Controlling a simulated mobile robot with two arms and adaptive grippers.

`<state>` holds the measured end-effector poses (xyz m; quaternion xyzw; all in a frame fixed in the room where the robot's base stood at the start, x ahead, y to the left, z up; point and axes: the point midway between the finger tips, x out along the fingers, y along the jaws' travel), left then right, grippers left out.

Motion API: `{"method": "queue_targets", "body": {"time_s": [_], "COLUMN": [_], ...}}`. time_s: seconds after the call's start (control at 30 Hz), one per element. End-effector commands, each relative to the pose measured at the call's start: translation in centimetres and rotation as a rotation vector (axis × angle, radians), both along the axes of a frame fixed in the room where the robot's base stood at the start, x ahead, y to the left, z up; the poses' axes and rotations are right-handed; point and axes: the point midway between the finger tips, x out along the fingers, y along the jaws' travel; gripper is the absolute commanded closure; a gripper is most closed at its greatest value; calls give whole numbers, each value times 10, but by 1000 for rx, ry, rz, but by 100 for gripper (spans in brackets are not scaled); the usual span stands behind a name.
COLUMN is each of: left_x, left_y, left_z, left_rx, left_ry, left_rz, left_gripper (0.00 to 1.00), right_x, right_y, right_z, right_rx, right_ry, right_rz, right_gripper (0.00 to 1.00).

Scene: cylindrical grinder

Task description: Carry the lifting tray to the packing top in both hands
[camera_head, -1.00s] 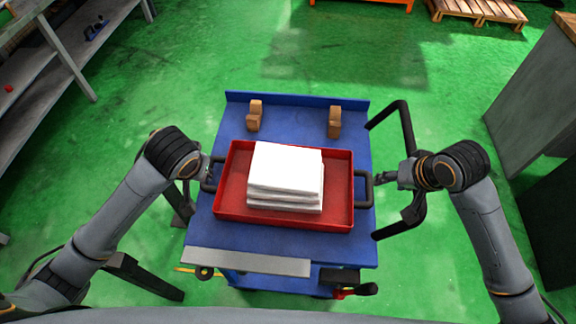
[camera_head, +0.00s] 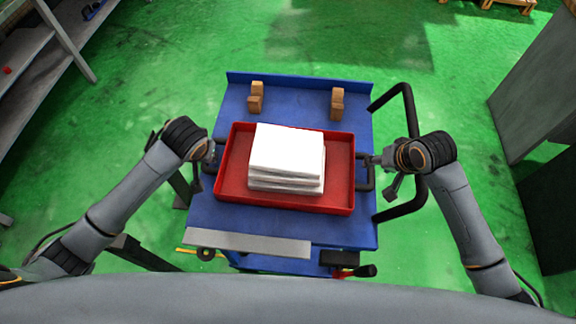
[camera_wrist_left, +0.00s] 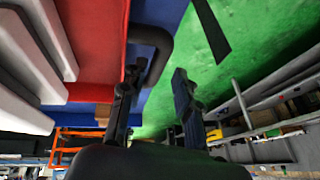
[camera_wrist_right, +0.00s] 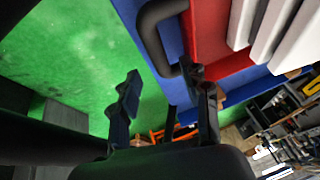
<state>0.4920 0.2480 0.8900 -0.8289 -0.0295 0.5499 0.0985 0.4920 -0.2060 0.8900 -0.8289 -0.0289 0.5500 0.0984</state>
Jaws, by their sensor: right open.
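The red lifting tray (camera_head: 235,190) sits on the blue top of a cart (camera_head: 350,230). It carries a stack of white folded-looking pieces (camera_head: 287,158) and has a dark loop handle at each end. My left gripper (camera_head: 212,154) is at the left handle (camera_head: 210,180); in the left wrist view its fingers (camera_wrist_left: 155,88) are apart, with the handle (camera_wrist_left: 158,45) close by one finger. My right gripper (camera_head: 372,160) is at the right handle (camera_head: 368,187). In the right wrist view its fingers (camera_wrist_right: 160,88) are open, the handle (camera_wrist_right: 152,35) near one fingertip. Neither gripper is closed on a handle.
Two small brown blocks (camera_head: 255,97) (camera_head: 337,103) stand at the back of the cart top. A black push bar (camera_head: 411,125) rises at the cart's right. A grey bench (camera_head: 40,80) stands at left, a grey cabinet (camera_head: 530,90) at right. Green floor behind the cart is open.

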Motion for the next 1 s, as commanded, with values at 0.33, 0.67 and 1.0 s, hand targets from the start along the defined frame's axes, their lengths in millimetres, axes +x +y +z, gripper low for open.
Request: {"method": "queue_targets", "body": {"time_s": [0.33, 0.67, 1.0], "left_x": [20, 23, 23], "left_y": [7, 8, 8], "left_z": [-46, -52, -52], "left_rx": [-1, -1, -1], "left_ry": [1, -1, 0], "left_rz": [0, -1, 0], "left_gripper": [68, 68, 100], "right_x": [20, 23, 23], "right_y": [8, 9, 9], "right_z": [-46, -52, -52], "right_rx": [1, 0, 0], "right_ry": [2, 0, 0], "right_rz": [-1, 0, 0], "right_gripper": [53, 53, 100]}}
